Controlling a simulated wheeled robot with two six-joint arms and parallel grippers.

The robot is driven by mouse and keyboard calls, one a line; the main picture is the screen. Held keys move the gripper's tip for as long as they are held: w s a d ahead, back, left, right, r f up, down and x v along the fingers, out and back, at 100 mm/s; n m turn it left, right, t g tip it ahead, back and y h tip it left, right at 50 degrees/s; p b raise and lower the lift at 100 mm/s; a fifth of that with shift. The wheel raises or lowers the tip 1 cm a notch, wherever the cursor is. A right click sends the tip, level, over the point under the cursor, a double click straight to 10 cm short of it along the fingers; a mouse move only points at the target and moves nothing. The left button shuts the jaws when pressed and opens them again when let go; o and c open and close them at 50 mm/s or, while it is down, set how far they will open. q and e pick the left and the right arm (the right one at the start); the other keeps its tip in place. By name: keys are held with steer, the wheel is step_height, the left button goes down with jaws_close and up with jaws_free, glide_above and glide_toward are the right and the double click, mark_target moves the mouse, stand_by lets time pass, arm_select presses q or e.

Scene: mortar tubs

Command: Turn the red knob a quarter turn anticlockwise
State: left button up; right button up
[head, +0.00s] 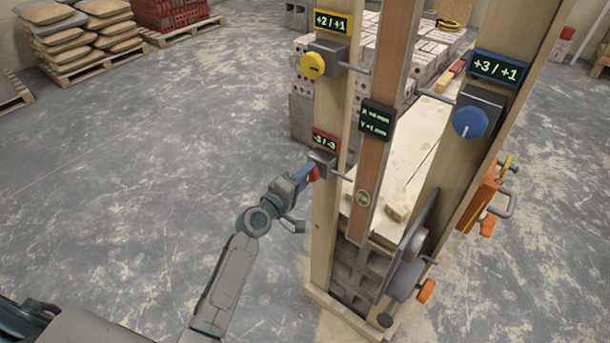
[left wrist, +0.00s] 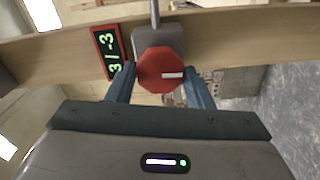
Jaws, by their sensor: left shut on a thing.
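The red knob (head: 314,174) sits on a grey box low on the left wooden post, under a red-framed display (head: 326,142) that seems to read -3 / -3. In the left wrist view the red knob (left wrist: 162,70) is faceted, with a white mark pointing to the right side of the picture. My left gripper (head: 306,175) comes in from the left and is shut on the knob. Its two blue fingers (left wrist: 160,86) lie on either side of it in the left wrist view. My right gripper is not in view.
A yellow knob (head: 312,65) sits higher on the same post, and a blue knob (head: 470,122) is on the right post. Thin metal rods stick out beside the knob boxes.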

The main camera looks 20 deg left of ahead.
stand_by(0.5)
arm_select(q)
steer(key=o, duration=1)
steer(key=b+v, duration=0.1)
steer(key=v, duration=0.9)
steer(key=shift+s+b, duration=0.3)
steer(key=shift+s, duration=0.1)
steer(key=shift+a, duration=0.15)
